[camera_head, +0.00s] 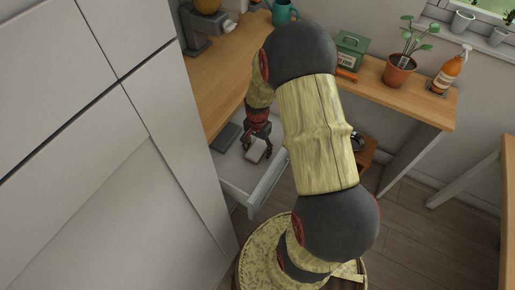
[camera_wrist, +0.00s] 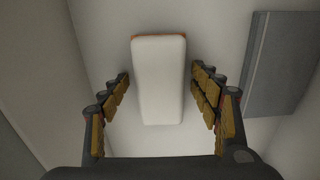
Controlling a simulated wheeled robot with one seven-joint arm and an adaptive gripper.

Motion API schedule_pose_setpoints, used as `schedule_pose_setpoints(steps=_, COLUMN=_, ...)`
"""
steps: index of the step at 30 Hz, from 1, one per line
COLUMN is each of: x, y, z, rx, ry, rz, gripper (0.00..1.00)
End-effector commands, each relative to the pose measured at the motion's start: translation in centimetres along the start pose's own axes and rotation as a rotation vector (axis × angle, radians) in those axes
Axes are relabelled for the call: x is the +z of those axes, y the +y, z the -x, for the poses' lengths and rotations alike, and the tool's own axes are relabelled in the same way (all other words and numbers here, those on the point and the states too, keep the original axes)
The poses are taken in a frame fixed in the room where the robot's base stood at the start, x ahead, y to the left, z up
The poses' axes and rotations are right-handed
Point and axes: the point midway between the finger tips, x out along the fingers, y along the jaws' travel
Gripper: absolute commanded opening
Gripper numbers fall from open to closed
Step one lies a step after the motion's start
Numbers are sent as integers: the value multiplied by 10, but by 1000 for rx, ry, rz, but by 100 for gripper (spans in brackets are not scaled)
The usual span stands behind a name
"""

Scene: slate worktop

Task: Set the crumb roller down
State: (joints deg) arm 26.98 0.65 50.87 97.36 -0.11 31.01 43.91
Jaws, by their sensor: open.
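The crumb roller (camera_head: 255,151) is a white block with rounded corners; a little orange shows at its far end in the wrist view (camera_wrist: 158,82). It appears to lie on the floor of an open white drawer (camera_head: 268,187). My gripper (camera_head: 258,149) is open over the drawer. In the wrist view its fingers (camera_wrist: 160,76) stand on either side of the roller, with a visible gap on both sides. I cannot tell how far the fingertips are above the drawer floor.
A flat dark grey thing (camera_head: 227,137) lies in the drawer beside the roller; it also shows in the wrist view (camera_wrist: 281,62). The drawer walls enclose the gripper. A wooden worktop (camera_head: 225,78) is above, with a green box (camera_head: 350,52) and potted plant (camera_head: 399,74).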

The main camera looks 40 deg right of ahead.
Motion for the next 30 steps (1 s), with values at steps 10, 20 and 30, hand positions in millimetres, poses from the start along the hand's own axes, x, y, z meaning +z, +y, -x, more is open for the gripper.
schedule_pose_setpoints(steps=10, x=0, y=0, z=18, rx=-1, ry=1, rz=0, gripper=63)
schedule_pose_setpoints(steps=20, x=-1, y=-1, z=86, rx=-2, ry=2, rz=0, gripper=63)
schedule_pose_setpoints(steps=30, x=0, y=0, z=122, rx=0, ry=0, rz=0, gripper=63)
